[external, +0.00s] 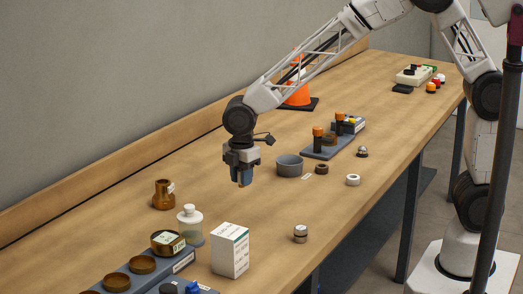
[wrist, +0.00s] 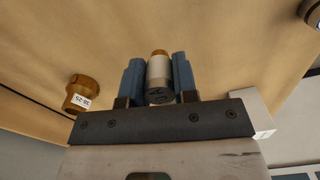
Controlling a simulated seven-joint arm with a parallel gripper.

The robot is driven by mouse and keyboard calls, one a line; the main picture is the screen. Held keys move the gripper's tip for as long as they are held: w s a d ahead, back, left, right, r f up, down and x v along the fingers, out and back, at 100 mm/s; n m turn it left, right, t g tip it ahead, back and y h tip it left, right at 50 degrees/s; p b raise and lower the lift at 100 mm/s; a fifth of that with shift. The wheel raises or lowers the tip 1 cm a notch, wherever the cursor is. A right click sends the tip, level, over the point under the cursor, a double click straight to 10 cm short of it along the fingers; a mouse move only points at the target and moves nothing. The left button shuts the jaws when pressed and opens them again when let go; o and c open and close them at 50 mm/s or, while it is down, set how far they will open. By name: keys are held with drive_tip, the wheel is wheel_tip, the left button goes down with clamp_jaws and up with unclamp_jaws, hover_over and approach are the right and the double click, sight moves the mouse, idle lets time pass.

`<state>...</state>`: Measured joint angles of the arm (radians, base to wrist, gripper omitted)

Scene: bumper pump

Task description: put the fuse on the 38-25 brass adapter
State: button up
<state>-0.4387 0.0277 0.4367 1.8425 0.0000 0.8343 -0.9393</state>
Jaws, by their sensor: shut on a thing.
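The 38-25 brass adapter (external: 163,195) stands upright on the bench, left of and below my gripper in the external view. It is a brass piece with a wider base and a white label. In the wrist view the adapter (wrist: 80,92) lies to the left, and its label reads 38-25. My gripper (external: 243,180) is above the bench, apart from the adapter. Its blue fingers (wrist: 159,80) are shut on the fuse (wrist: 159,72), a pale cylinder with an orange-brown end and a dark end. The fuse is mostly hidden by the fingers in the external view.
A white bottle (external: 190,225) and white carton (external: 230,250) stand near the adapter. A blue-grey tray (external: 125,275) holds brass cups at front left. An orange cone (external: 298,95) stands behind.

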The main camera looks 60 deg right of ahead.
drive_tip(key=w+a+r, duration=0.1)
drive_tip(key=w+r, duration=0.3)
drive_tip(key=w, duration=0.4)
drive_tip(key=shift+r+m, duration=0.15)
drive_tip(key=shift+m, duration=0.25)
drive_tip(key=shift+w+a, duration=0.1)
hover_over(163, 182)
drive_tip(key=shift+w+f, duration=0.15)
drive_tip(key=shift+f, duration=0.6)
drive_tip(key=shift+f, duration=0.1)
drive_tip(key=shift+f, duration=1.65)
drive_tip(key=shift+f, duration=0.15)
drive_tip(key=o, duration=0.9)
